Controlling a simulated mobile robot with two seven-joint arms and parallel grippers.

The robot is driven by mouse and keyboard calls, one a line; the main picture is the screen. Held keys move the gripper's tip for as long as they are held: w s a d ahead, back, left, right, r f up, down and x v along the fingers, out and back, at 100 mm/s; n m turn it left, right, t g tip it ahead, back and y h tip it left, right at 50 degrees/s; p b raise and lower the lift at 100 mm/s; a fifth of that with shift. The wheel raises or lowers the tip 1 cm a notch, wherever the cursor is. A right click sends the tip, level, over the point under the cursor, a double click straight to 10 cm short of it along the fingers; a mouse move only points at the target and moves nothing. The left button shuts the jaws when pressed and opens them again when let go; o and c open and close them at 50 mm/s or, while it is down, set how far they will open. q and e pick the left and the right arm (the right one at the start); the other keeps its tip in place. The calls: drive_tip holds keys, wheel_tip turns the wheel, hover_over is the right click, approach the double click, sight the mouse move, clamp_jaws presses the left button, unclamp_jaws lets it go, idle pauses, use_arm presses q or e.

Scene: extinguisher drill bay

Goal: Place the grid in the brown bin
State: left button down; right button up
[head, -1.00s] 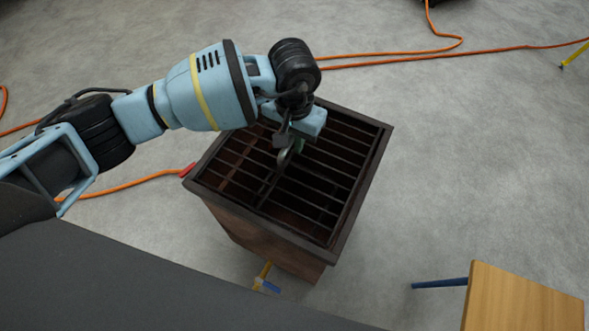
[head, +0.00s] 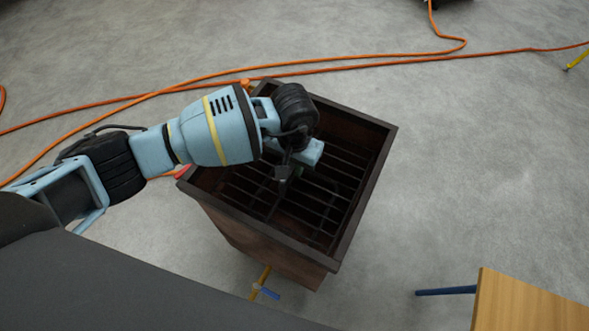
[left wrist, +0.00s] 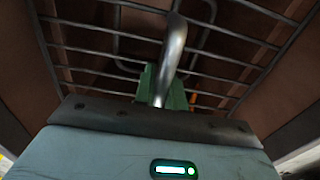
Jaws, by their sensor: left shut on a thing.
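The brown bin (head: 265,243) stands on the floor in the middle of the head view, its open top facing up. The grid (head: 318,199), a dark rack of parallel bars, lies inside the bin's walls, below the rim. In the left wrist view the grid's bars (left wrist: 245,68) and a thick curved metal handle show, with brown walls around them. My left gripper (head: 284,181) reaches down into the bin's opening and is shut on the grid by that handle. Its fingertips are partly hidden in the head view. My right gripper is out of view.
Orange cables (head: 400,60) run across the grey floor behind the bin. A wooden tabletop (head: 525,305) with a blue leg is at the lower right. A yellow and blue item (head: 264,288) is at the bin's front foot.

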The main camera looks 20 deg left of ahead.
use_arm(q)
wheel_tip(320, 180, down, 2)
drive_tip(key=shift+w+f, duration=0.1)
drive_tip(key=shift+f+b, duration=0.1)
drive_tip(key=shift+b, duration=0.2)
drive_tip(key=c, duration=1.5)
unclamp_jaws()
drive_tip(key=shift+o, duration=0.2)
